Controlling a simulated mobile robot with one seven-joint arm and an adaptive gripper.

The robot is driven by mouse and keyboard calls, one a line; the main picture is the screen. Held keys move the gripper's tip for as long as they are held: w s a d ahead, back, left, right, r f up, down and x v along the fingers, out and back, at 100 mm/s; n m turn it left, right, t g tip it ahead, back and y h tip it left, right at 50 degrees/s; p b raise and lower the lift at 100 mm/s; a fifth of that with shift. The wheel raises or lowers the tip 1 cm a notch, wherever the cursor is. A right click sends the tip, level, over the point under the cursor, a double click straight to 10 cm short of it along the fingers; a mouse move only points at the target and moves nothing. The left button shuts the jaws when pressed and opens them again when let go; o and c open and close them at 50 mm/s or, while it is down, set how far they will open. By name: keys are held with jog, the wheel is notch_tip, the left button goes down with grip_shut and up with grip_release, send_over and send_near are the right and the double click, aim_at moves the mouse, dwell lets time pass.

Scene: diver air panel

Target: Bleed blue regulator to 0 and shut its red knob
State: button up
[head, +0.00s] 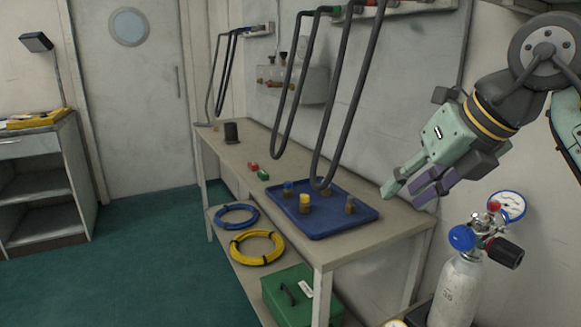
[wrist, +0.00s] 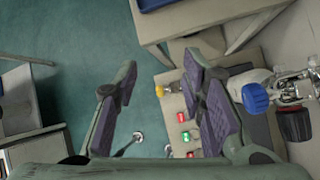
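A white gas cylinder (head: 455,292) stands at the lower right in the head view. Its valve assembly carries a blue knob (head: 462,238), a small red knob (head: 494,206), a black knob (head: 505,252) and a blue-rimmed white gauge (head: 508,206). The gauge's reading is too small to tell. My gripper (head: 405,194) is above and left of the valve, touching nothing. In the wrist view my gripper (wrist: 160,72) is open and empty. The blue knob (wrist: 255,98) and black knob (wrist: 296,123) lie right of its fingers; the red knob cannot be made out there.
A bench (head: 345,222) with a blue tray (head: 345,225) of small fittings runs left of the cylinder. Dark hoses (head: 345,95) hang over it. A green case (head: 290,293) and coiled hoses (head: 257,247) sit below. Green floor (head: 150,260) is clear at left.

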jog(key=a+r+n+g+y, duration=0.2)
jog(key=a+n+y, duration=0.3)
jog(key=a, duration=1.2)
jog(key=shift+a+r+y+p, duration=0.25)
jog(key=shift+a+y+p, duration=0.15)
jog(key=shift+y, duration=0.3)
jog(key=shift+d, duration=0.1)
